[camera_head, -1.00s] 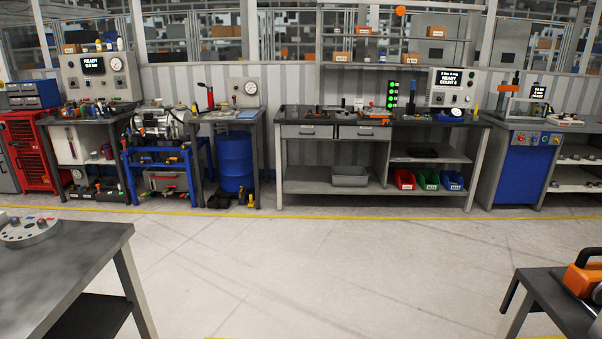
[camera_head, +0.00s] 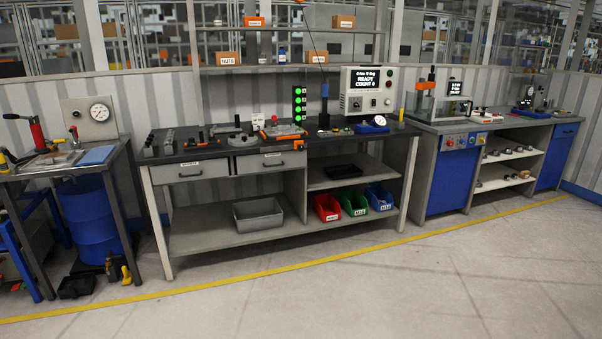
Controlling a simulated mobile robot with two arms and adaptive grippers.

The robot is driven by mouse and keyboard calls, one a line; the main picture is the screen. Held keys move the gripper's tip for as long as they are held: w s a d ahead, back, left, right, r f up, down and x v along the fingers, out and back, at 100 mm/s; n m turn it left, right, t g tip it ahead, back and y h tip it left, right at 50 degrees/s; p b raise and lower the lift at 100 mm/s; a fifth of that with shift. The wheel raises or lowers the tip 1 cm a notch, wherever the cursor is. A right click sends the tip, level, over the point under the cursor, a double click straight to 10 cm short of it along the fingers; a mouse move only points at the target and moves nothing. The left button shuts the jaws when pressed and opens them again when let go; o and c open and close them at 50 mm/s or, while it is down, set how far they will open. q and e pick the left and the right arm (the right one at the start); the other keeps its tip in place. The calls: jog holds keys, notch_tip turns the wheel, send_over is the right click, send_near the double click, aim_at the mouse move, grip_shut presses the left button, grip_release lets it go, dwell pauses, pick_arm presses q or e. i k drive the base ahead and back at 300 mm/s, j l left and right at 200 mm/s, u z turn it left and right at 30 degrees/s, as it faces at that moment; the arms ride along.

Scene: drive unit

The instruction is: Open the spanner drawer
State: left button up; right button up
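A workbench with a dark top (camera_head: 390,136) stands ahead in the head view. Two grey drawers sit side by side under its left half. The left drawer (camera_head: 178,174) has a dark handle and a small label too blurred to read for sure. The right drawer (camera_head: 252,163) also has a dark handle and a small label. Both drawers look shut. Which one is the spanner drawer I cannot tell for sure. Neither of my grippers shows in the view.
A grey bin (camera_head: 258,214) and red (camera_head: 327,207), green (camera_head: 354,203) and blue bins stand on the lower shelf. A blue drum (camera_head: 88,222) is at the left. A blue-fronted bench (camera_head: 453,180) is at the right. The floor before the yellow line (camera_head: 300,270) is clear.

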aim_at(247, 163)
jog(key=i+l+z, duration=0.15)
jog(key=i+z, duration=0.15)
jog(key=i, duration=0.9)
jog(key=i+j+z, duration=0.1)
jog(key=i+z, duration=0.2)
jog(key=i, duration=0.9)
